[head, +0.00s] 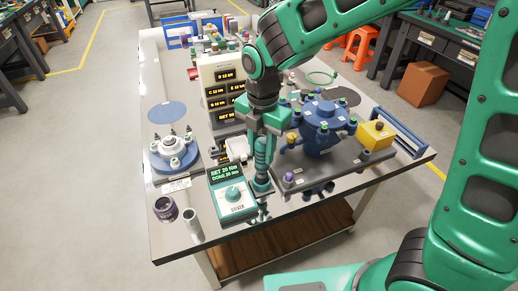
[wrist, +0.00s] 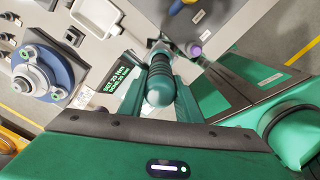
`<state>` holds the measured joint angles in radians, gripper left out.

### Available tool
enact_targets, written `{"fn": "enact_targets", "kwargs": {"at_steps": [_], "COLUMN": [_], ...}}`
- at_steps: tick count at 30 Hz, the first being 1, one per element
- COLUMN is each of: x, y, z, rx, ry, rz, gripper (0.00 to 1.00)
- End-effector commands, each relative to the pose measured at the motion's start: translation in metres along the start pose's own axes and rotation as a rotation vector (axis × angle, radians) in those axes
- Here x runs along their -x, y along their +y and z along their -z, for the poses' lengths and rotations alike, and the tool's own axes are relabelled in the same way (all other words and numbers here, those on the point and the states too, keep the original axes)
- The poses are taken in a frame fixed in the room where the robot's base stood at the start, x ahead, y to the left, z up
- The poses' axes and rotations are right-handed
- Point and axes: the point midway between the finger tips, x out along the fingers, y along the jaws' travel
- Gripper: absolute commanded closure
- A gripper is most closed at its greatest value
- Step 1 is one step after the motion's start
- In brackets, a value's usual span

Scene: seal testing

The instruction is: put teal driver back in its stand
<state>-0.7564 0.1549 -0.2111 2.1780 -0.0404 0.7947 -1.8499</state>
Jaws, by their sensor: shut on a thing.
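The teal driver (head: 262,153) hangs upright below my gripper (head: 264,126), which is shut on it near its top. In the wrist view the teal handle (wrist: 160,92) shows end-on between the fingers of my gripper (wrist: 160,70). The driver's lower end is over a dark grey cylindrical piece (head: 262,187) near the table's front edge. I cannot tell whether this piece is the stand or part of the driver, nor whether the tip is seated. The teal controller box (head: 233,198), reading SET 20 Nm, DONE 20 Nm, stands just left of the driver.
A blue flanged vessel (head: 322,122) on a grey plate stands close right, with a yellow box (head: 375,134) beyond. A blue-based flange (head: 174,152) is at left. A purple ring (head: 165,208) and a grey tube (head: 192,222) stand front left. A display panel (head: 218,75) rises behind.

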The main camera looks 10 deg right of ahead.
Motion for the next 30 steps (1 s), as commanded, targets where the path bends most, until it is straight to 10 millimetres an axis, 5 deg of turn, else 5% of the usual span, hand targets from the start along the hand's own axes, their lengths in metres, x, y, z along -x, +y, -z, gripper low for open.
{"fn": "enact_targets", "kwargs": {"at_steps": [6, 7, 10, 30], "x": [-0.005, -0.006, -0.005, 0.013], "y": [0.0, 0.0, 0.0, 0.001], "z": [0.0, 0.0, 0.0, 0.001], "rx": [0.0, 0.0, 0.0, 0.001], "ry": [0.0, 0.0, 0.0, 0.0], "rz": [-0.001, -0.001, -0.001, -0.001], "gripper": [1.0, 0.67, 0.48, 0.48]}}
